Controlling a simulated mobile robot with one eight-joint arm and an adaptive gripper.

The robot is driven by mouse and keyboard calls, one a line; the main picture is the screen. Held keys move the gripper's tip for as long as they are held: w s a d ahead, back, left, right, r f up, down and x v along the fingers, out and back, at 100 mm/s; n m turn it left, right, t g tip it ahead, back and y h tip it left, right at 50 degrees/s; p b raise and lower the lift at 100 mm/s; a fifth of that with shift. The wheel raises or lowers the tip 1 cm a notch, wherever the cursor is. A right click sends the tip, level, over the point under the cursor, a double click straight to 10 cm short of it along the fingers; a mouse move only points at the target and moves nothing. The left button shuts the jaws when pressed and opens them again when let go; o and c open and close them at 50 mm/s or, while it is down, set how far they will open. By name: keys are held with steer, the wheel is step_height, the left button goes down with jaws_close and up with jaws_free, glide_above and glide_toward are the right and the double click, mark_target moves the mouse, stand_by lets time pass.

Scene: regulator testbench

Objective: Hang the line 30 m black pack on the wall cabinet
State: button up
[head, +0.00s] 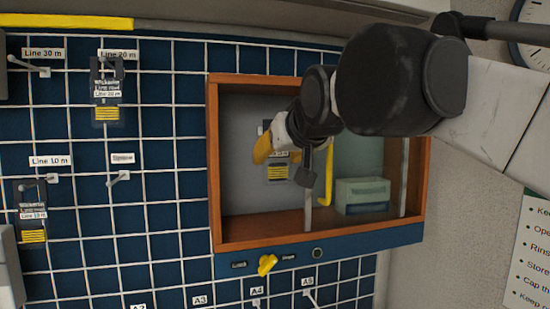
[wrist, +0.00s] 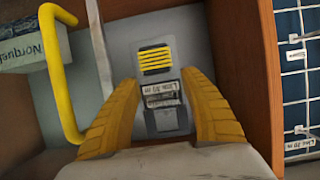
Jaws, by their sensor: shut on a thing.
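The line 30 m black pack (head: 278,172) is inside the open wall cabinet (head: 216,165), in front of its grey back panel. In the wrist view the pack (wrist: 163,122) shows a white label, a dark lower part and a yellow striped block, and appears upside down. My gripper (head: 279,153) reaches into the cabinet from the upper right. In the wrist view its yellow fingers (wrist: 160,85) stand on both sides of the pack, shut on it. My gripper partly hides the pack in the head view. I cannot tell whether the pack touches a hook or the back panel.
A yellow bar handle (head: 329,175) and a green box (head: 362,194) are right of the pack. A yellow knob (head: 267,264) sits below the cabinet. On the blue grid wall hang a Line 20 m pack (head: 106,92) and a Line 10 m pack (head: 32,212). The Line 30 m hook (head: 40,71) is bare.

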steer(key=shift+w+r+x, duration=0.1)
steer(key=shift+r+x, duration=0.1)
steer(key=shift+x, duration=0.75)
steer(key=shift+w+r+x, duration=0.1)
steer(key=shift+r+x, duration=0.1)
steer(key=shift+x, duration=0.75)
steer(key=shift+w+r+x, duration=0.1)
steer(key=shift+r+x, duration=0.15)
steer(key=shift+x, duration=0.7)
steer(key=o, duration=1.3)
steer(key=shift+c, duration=0.2)
steer(key=shift+s, duration=0.1)
